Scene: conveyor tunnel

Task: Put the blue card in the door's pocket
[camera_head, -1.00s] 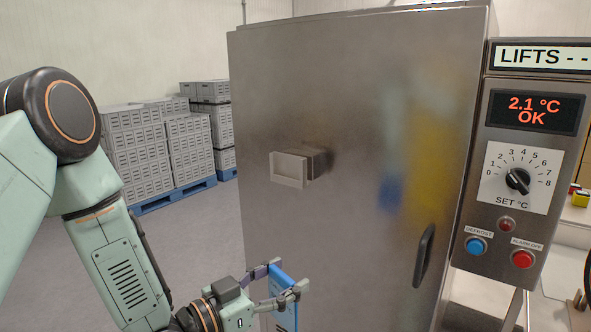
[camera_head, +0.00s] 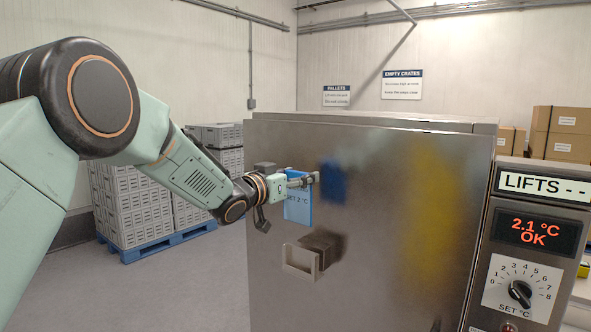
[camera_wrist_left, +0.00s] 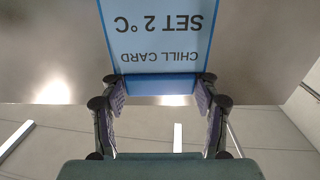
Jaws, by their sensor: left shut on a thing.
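The blue card (camera_head: 298,207) hangs from my left gripper (camera_head: 303,180), in front of the steel door (camera_head: 400,215). The gripper is shut on the card's top edge. In the left wrist view the card (camera_wrist_left: 160,35) shows "CHILL CARD" and "SET 2 °C", upside down, between the two fingers (camera_wrist_left: 160,88). The door's pocket (camera_head: 300,260) is a small open-topped metal holder on the door. It sits below the card in the head view, with a gap between them. My right gripper is not in view.
The control panel (camera_head: 522,240) with a dial and a 2.1 °C display stands right of the door. Grey crates (camera_head: 140,195) on a blue pallet (camera_head: 170,243) stand at the left. Cardboard boxes (camera_head: 562,133) are at the back right. The floor left of the door is clear.

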